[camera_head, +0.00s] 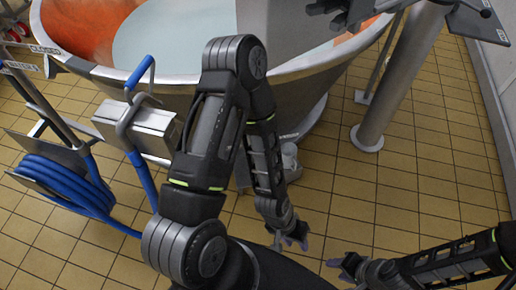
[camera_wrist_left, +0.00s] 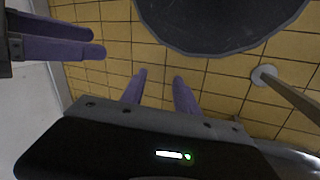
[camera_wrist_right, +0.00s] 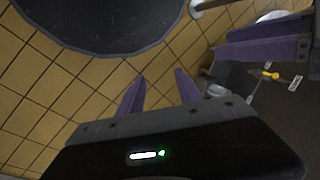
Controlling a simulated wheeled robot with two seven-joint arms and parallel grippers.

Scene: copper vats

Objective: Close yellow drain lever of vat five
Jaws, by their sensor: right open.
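A small yellow part (camera_wrist_right: 270,76) shows in the right wrist view, between white labels on a dark grey surface. It may be the yellow drain lever, but I cannot tell, nor can I read its position or vat number. No yellow lever can be made out in the head view. My left gripper (camera_head: 290,240) hangs low over the floor, its purple fingers apart and empty in the left wrist view (camera_wrist_left: 161,88). My right gripper (camera_head: 338,263) is to its right, pointing towards it, with fingers apart and empty in the right wrist view (camera_wrist_right: 158,90).
A large vat (camera_head: 105,70) with pale liquid stands ahead. A metal post (camera_head: 400,85) stands at right. Tiled floor (camera_head: 400,190) is clear between the post and my grippers.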

